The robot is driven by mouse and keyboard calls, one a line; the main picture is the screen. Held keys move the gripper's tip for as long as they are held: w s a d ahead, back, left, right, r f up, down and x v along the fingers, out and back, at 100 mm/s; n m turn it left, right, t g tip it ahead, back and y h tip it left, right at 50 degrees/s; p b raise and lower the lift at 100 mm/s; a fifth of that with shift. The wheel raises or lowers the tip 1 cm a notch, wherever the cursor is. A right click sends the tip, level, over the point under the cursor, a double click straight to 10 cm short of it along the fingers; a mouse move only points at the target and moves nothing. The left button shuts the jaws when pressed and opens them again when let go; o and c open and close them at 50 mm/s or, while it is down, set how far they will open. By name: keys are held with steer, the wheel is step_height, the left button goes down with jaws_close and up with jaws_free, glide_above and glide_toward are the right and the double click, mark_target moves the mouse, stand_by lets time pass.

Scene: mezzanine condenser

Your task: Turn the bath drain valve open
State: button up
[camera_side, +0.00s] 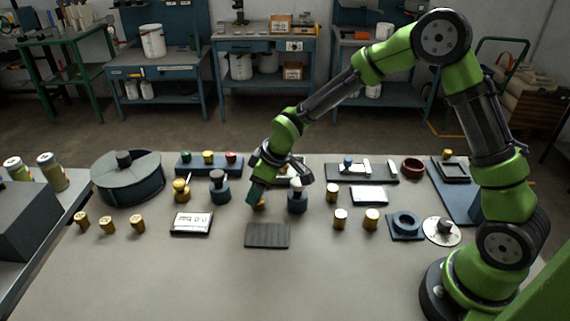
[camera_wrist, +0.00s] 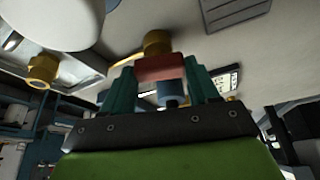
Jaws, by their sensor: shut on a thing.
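My gripper (camera_side: 272,190) is low over the middle of the bench. In the wrist view its two teal fingers (camera_wrist: 161,78) stand on either side of a red-brown block (camera_wrist: 160,68) and are shut on it. The block sits right against a brass fitting (camera_wrist: 157,42); together they look like the drain valve and its handle. In the side view only a small brass part (camera_side: 259,204) shows under the gripper; the red block is hidden there. I cannot tell the handle's turn angle.
A dark fitting (camera_side: 297,200) stands close to the gripper's right, another (camera_side: 220,189) to its left, beside a yellow valve (camera_side: 181,191). A ribbed grey plate (camera_side: 267,236) lies in front. Several brass pieces (camera_side: 371,219) stand to the right. The bench front is clear.

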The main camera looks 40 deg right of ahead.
steer(key=shift+d+n+g+y, duration=0.1)
steer(key=shift+n+g+y, duration=0.3)
steer(key=shift+n, duration=1.1)
steer(key=o, duration=1.1)
steer(key=shift+c, duration=0.2)
steer(key=v, duration=1.6)
steer(key=shift+d+r, duration=0.25)
steer(key=shift+r, duration=0.15)
